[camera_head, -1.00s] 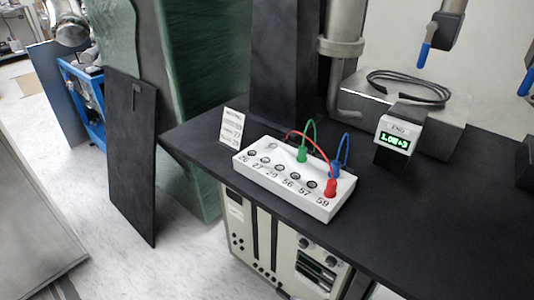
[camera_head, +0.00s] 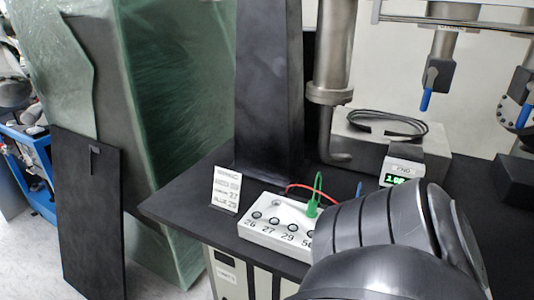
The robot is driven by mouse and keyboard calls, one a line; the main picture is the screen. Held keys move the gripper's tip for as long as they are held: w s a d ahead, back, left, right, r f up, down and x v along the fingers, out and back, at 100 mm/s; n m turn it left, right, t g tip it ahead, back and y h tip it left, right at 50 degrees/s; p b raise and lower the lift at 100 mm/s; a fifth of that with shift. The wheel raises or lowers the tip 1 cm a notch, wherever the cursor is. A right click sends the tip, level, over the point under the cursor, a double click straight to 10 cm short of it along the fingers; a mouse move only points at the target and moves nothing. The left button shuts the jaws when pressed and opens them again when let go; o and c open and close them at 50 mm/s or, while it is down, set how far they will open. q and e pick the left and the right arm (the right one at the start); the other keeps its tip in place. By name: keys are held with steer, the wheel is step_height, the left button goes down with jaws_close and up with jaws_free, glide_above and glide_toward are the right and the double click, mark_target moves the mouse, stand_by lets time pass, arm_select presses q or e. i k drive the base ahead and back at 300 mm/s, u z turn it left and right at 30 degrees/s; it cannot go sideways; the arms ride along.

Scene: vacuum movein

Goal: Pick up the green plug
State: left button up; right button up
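The green plug (camera_head: 312,208) stands upright in the back of the white socket box (camera_head: 262,238), with a green wire looping up from it. A red wire (camera_head: 298,186) and a bit of blue plug or wire (camera_head: 359,188) show behind. A large dark grey link of my arm covers the box's right part and the red plug. Neither gripper's fingers are in view.
A small white sign (camera_head: 226,190) stands left of the box. A display gauge (camera_head: 402,166) and a metal block with a coiled black cable (camera_head: 388,124) are behind at right. A dark column (camera_head: 268,90) and a metal pipe (camera_head: 331,70) rise at the back. The black table (camera_head: 185,200) is clear at left.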

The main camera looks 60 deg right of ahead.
mark_target(312, 212)
steer(key=i, duration=0.5)
steer(key=z, duration=1.05)
